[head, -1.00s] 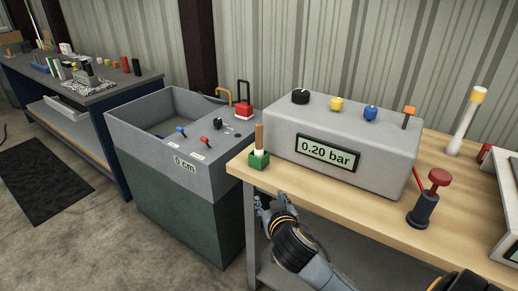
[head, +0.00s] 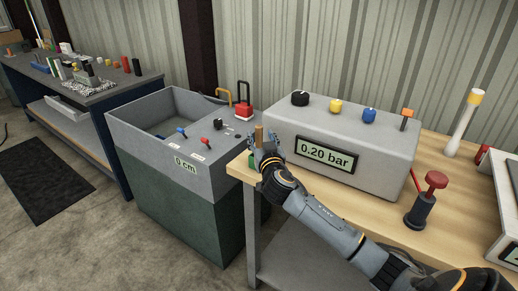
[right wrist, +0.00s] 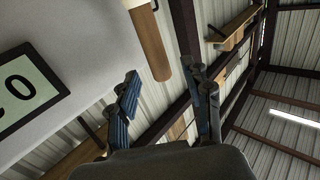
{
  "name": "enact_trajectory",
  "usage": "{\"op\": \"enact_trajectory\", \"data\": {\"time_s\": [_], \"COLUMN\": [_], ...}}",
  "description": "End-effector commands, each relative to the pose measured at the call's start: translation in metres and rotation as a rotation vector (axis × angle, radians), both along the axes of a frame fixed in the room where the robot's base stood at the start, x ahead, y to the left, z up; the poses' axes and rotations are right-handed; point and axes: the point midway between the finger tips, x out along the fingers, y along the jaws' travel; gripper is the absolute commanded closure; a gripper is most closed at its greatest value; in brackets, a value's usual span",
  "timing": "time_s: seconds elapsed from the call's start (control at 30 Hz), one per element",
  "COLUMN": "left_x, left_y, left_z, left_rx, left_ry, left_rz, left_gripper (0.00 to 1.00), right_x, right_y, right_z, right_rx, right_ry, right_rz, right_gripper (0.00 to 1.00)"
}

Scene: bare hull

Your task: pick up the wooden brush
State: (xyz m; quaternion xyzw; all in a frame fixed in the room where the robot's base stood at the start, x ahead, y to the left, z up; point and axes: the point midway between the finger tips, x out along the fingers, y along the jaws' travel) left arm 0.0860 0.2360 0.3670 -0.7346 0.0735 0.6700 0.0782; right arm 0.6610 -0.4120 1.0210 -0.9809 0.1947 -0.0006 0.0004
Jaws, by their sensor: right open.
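The wooden brush (head: 259,133) has a brown handle and stands upright at the left end of the wooden workbench. Its lower part and most of its green holder (head: 252,161) are hidden behind my right gripper (head: 265,143). In the right wrist view the brown handle (right wrist: 149,45) lies ahead, with its end showing between the two spread fingertips of the right gripper (right wrist: 165,76). The gripper is open, and no contact with the handle shows. My left gripper is not in view.
A grey box reading 0.20 bar (head: 345,130) stands just right of the brush. A red-knobbed lever (head: 428,200) stands at the front right of the workbench (head: 385,208). A grey basin unit (head: 150,115) stands to the left.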

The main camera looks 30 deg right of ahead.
Motion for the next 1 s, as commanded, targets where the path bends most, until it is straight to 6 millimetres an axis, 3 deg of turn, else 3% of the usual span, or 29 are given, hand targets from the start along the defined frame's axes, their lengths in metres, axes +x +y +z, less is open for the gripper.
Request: {"op": "enact_trajectory", "data": {"time_s": [0.3, 0.57, 0.83, 1.0], "left_x": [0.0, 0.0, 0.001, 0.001], "left_y": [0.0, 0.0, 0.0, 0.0], "left_z": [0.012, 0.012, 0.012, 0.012], "left_rx": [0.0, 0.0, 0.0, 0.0], "left_ry": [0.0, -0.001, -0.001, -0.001], "left_rz": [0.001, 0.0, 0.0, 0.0], "left_gripper": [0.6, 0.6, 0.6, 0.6], "right_x": [0.036, 0.038, 0.038, 0.038], "right_y": [-0.016, -0.016, -0.016, -0.016], "right_z": [0.001, -0.001, -0.001, 0.0], "right_rx": [-0.002, -0.001, -0.001, -0.001], "right_ry": [0.001, 0.001, 0.001, 0.001], "right_rz": [-0.001, -0.001, -0.001, -0.001], "right_gripper": [0.5, 0.5, 1.0, 1.0]}}
